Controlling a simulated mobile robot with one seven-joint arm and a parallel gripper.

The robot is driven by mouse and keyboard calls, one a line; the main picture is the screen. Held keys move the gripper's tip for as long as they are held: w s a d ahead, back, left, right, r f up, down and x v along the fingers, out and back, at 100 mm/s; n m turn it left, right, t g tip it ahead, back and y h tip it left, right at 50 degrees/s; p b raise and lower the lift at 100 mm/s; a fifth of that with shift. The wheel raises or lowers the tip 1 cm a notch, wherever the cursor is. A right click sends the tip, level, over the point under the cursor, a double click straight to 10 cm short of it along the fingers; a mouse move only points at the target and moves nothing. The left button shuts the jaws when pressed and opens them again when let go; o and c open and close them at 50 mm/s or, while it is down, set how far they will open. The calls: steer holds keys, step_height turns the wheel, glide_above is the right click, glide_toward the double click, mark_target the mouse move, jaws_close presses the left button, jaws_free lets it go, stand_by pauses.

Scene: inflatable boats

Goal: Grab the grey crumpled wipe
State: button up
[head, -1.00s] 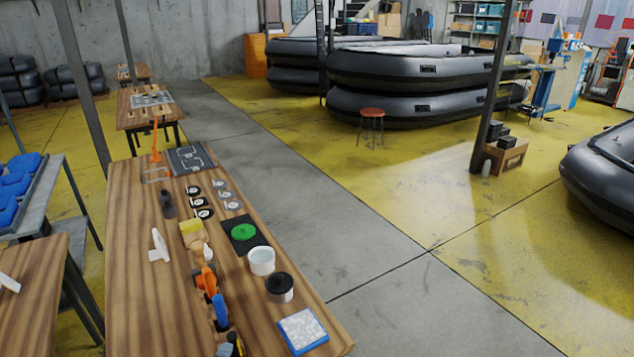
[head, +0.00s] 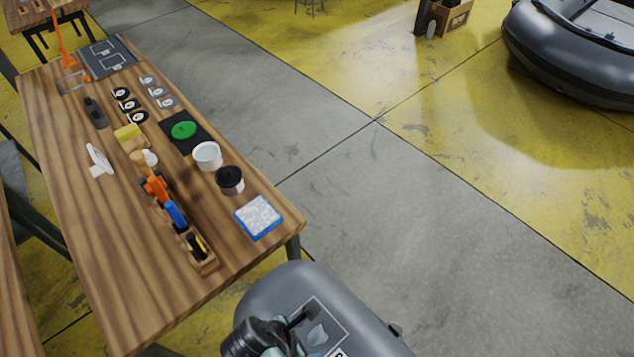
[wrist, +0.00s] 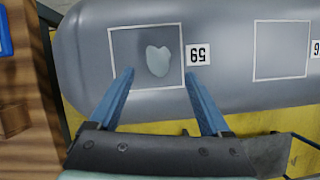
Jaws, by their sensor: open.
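A small pale grey, irregular piece, which looks like the wipe (wrist: 158,60), lies inside the left white-outlined rectangle on a dark grey inflatable tube (wrist: 225,35). A pale shape, likely the same wipe (head: 318,335), shows beside my arm in the head view, inside an outlined rectangle. My gripper (wrist: 158,73) is open, its two blue fingers spread to either side of the wipe's near end in the wrist view. Nothing is held between them. I cannot tell how high the fingertips are above the tube.
A wooden table (head: 120,260) stands to the left, its near corner close to the tube. It holds a blue-edged tray (head: 258,217), a black-topped jar (head: 230,180), a white cup (head: 207,156) and tools. A label marked 59 (wrist: 198,54) is right of the wipe. Grey floor (head: 420,230) is open.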

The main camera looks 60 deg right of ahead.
mark_target(313, 338)
steer(key=shift+p+x, duration=0.3)
steer(key=shift+x, duration=2.1)
steer(key=shift+w+d, duration=0.1)
jaws_close()
